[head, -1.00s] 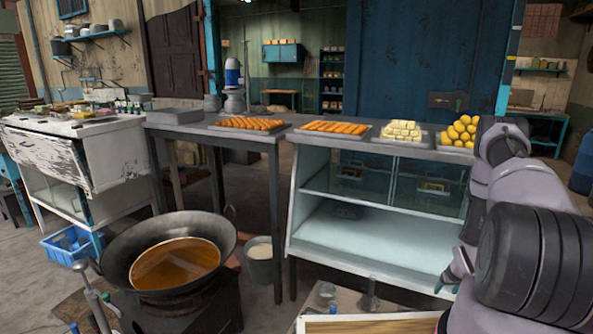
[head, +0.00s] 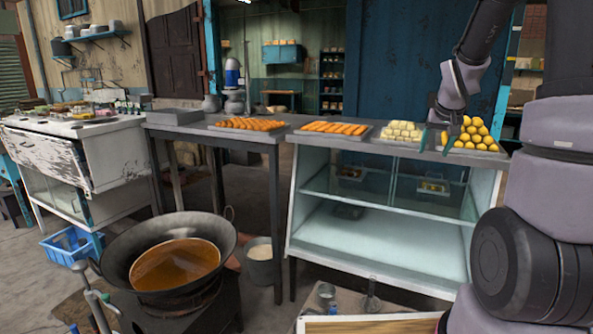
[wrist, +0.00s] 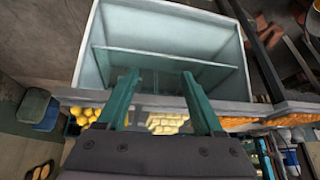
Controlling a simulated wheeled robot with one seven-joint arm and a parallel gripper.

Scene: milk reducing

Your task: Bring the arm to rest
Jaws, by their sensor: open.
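My gripper (head: 434,140) is at the right of the head view, in front of the right end of the counter top, with its fingers pointing down. Its two green fingers are apart with nothing between them. In the wrist view the open fingers (wrist: 162,90) reach over the counter's edge, with the glass display case (wrist: 165,30) beyond them. My arm comes in from the right edge of the head view and bends down from above. I cannot tell how far the fingertips are from the trays.
The display counter (head: 380,215) bears trays of yellow sweets (head: 473,135), pale sweets (head: 401,131) and orange sweets (head: 335,128). A wok (head: 118,262) of brown liquid stands at the front left, with a bucket (head: 260,268) beside it. A wooden-framed board (head: 375,325) lies at the bottom.

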